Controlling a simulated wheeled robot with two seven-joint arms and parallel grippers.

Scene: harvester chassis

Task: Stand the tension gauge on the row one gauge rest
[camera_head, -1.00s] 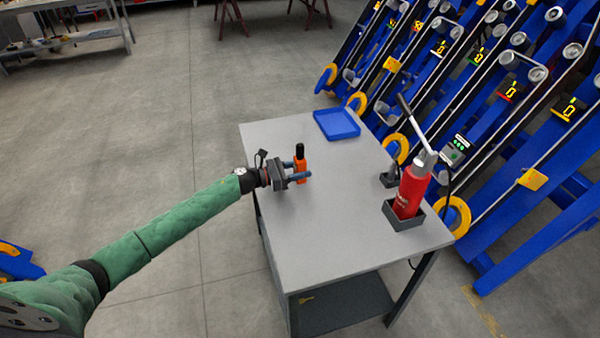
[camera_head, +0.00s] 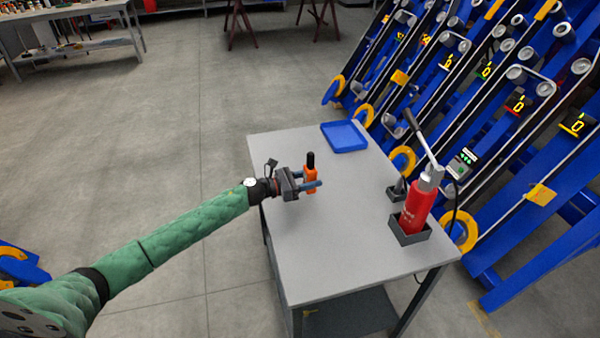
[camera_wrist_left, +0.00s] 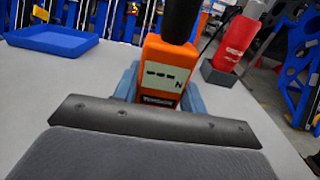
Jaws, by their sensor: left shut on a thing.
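The tension gauge (camera_head: 310,180) is an orange handheld body with a black top, upright at the left part of the grey table. In the left wrist view the gauge (camera_wrist_left: 163,75) shows a display with dashes and an N, facing the camera. My left gripper (camera_head: 314,184) is shut on the gauge, with blue fingers on either side of it. Whether the gauge's base touches the table is hidden. A small dark holder (camera_head: 396,194) stands at the table's right edge; I cannot tell if it is the row one gauge rest. My right gripper is out of view.
A blue tray (camera_head: 344,137) lies at the table's back. A red bottle-shaped tool (camera_head: 417,208) with a long lever stands in a dark holder at right. Blue sloping frames (camera_head: 540,150) with rollers and lit digits rise beyond the table. The table's front middle is clear.

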